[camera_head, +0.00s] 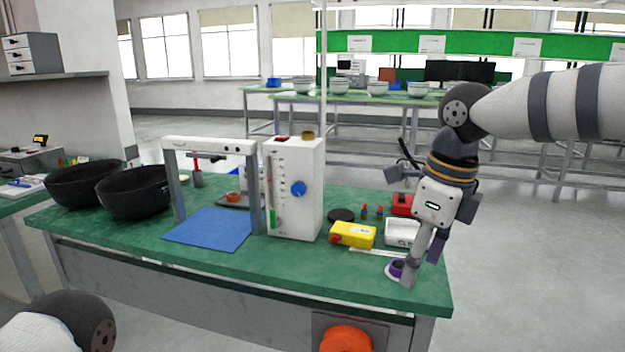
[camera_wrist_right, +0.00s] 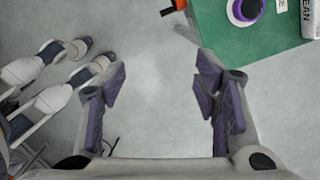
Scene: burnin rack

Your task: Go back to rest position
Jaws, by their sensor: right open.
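My right gripper (camera_head: 424,262) hangs pointing down at the right end of the green workbench (camera_head: 290,270) in the head view. In the right wrist view its two fingers (camera_wrist_right: 160,95) are spread apart with nothing between them, over grey floor beside the bench corner (camera_wrist_right: 215,40). My left gripper is out of view; only part of my left arm shows at the lower left.
A white box with a blue knob (camera_head: 295,190), a yellow box (camera_head: 353,234), a white tray (camera_head: 402,232) and a blue mat (camera_head: 208,229) under a white-topped frame (camera_head: 210,146) stand on the bench. Black bowls (camera_head: 135,192) are at left. Floor at right is clear.

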